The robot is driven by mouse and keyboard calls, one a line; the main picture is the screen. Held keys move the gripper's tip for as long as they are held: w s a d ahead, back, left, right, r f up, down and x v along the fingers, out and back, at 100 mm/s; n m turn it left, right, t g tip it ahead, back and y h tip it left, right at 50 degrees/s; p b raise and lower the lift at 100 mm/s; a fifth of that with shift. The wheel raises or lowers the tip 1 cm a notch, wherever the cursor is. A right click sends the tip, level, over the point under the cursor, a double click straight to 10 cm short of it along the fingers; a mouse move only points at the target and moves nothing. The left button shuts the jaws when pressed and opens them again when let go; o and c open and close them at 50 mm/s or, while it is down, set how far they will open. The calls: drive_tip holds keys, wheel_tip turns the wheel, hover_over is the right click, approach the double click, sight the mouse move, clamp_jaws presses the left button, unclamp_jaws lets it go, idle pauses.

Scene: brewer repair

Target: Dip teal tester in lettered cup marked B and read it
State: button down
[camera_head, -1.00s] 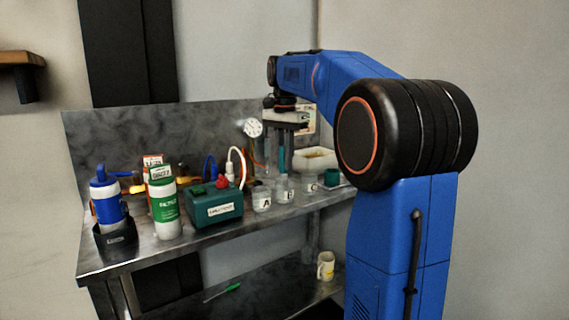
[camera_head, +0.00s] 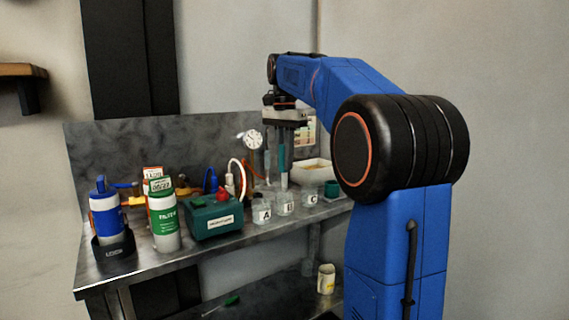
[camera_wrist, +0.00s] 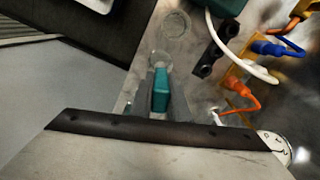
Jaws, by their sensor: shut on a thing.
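My gripper (camera_head: 284,130) is shut on the teal tester (camera_head: 282,156) and holds it upright over the bench. Cup A (camera_head: 261,213) stands to the left of B and cup C (camera_head: 311,198) to the right. In the wrist view the teal tester (camera_wrist: 160,94) shows end-on beyond the dark gripper edge. Any reading on it is not visible.
A green box (camera_head: 212,219) with a red knob, a white-green bottle (camera_head: 163,222) and a blue bottle (camera_head: 106,215) stand to the left. A round gauge (camera_head: 252,140) is behind.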

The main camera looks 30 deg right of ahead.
drive_tip(key=shift+r, duration=1.65)
idle(1.1)
drive_tip(key=shift+s+t, duration=0.15)
drive_tip(key=shift+t, duration=0.55)
drive_tip(key=t, duration=0.5)
